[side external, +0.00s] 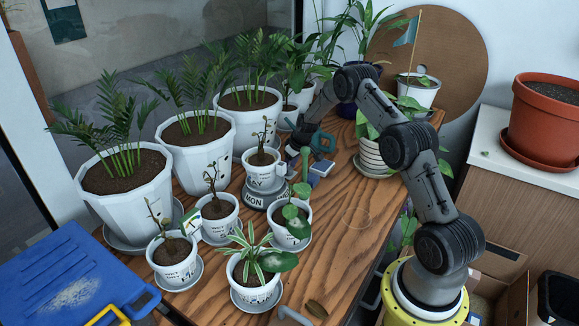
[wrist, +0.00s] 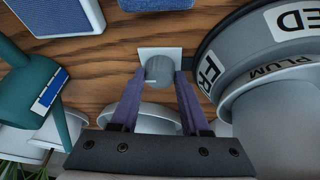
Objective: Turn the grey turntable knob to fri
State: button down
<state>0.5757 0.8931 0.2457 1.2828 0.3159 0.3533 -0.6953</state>
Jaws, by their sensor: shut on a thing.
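The grey round knob (wrist: 160,69) sits on a small white plate (wrist: 146,53) in the wrist view, with a short pale mark near its lower left edge. My gripper (wrist: 161,77) is shut on the knob, one purple finger on each side. The grey turntable (wrist: 221,45) stands just right of the knob, with labels reading "FRI" and, partly, "ED". In the side external view the turntable (side external: 252,198) shows "MON" on its front and bears a white pot (side external: 262,177).
White potted palms (side external: 128,195) line the table's left side; small pots (side external: 176,262) stand in front. The table's front right (side external: 345,225) is bare wood.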

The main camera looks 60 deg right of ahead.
jog(key=shift+m, duration=0.6)
jog(key=shift+c, duration=1.9)
grip_release()
jog(key=v, duration=1.3)
jog(key=shift+a+r, duration=0.3)
jog(key=shift+r, duration=0.05)
